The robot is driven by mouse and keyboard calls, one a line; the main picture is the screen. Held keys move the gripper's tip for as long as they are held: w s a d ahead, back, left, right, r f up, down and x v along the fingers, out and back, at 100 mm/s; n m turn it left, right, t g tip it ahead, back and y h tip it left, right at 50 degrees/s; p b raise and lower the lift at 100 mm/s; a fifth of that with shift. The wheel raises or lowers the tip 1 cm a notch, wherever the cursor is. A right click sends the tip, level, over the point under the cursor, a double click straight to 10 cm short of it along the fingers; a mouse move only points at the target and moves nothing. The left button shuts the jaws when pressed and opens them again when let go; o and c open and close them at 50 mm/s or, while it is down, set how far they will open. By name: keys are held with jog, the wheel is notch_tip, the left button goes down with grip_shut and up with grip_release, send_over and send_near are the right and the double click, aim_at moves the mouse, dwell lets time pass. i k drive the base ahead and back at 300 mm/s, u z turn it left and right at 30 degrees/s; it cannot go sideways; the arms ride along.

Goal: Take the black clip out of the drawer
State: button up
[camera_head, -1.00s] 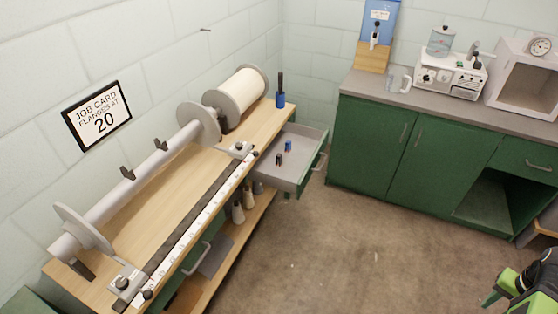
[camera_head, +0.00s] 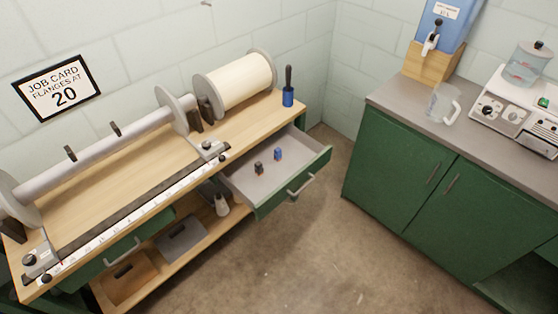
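The drawer (camera_head: 270,201) is pulled open from the right end of the wooden bench. Two small objects stand apart on its grey floor. The nearer, dark one looks like the black clip (camera_head: 259,168), with a hint of reddish brown. The other is a blue clip-like piece (camera_head: 278,154), farther back and to the right. Both are too small to make out in detail. My gripper is not in this view.
A green cabinet (camera_head: 395,170) stands to the right, with a mug (camera_head: 441,104) on top. The brown floor (camera_head: 320,245) between them is clear.

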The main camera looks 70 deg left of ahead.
aim_at(259, 169)
jog(key=u, duration=0.3)
jog(key=i, duration=0.1)
jog(key=u, duration=1.1)
jog(key=k, duration=0.1)
jog(key=u, duration=2.15)
jog(key=i, duration=1)
jog(key=u, duration=0.25)
